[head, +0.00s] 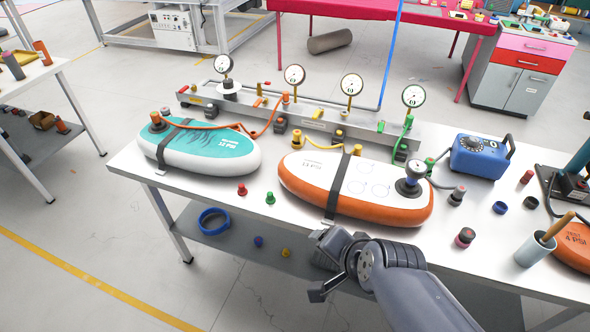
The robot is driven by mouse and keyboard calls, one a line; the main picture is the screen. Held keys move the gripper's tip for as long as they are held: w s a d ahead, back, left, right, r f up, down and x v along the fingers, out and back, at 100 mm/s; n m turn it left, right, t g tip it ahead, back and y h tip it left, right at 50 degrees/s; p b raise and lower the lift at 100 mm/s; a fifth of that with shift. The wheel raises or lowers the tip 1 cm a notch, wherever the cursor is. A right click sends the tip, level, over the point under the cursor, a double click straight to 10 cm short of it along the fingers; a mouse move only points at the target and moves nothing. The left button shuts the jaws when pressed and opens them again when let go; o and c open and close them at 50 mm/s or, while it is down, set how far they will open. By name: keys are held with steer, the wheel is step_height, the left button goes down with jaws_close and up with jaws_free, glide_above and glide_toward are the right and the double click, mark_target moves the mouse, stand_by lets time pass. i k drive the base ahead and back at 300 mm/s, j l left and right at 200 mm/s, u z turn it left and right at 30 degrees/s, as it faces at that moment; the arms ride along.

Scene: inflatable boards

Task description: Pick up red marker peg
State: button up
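The red marker peg (242,189) stands on the white table near its front edge, between the teal-and-white board (215,158) and the orange-and-white board (300,185). A green peg (270,198) stands just to its right. My gripper (316,265) is in front of the table's front edge, below and right of the red peg in the picture. Its two fingers are spread apart with nothing seen between them. It is clear of the red peg.
A gauge manifold (310,127) with hoses runs along the back of the table. A blue pump box (480,155), small caps and a cup (535,248) stand to the right. A blue ring (214,221), purple peg (258,241) and yellow peg (285,252) are on the lower shelf.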

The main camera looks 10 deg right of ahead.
mark_target(242, 191)
steer(key=i+j+u, duration=0.15)
steer(key=i+j, duration=0.2)
steer(key=i+j+u, duration=0.15)
steer(key=i+j, duration=0.2)
steer(key=i, duration=0.15)
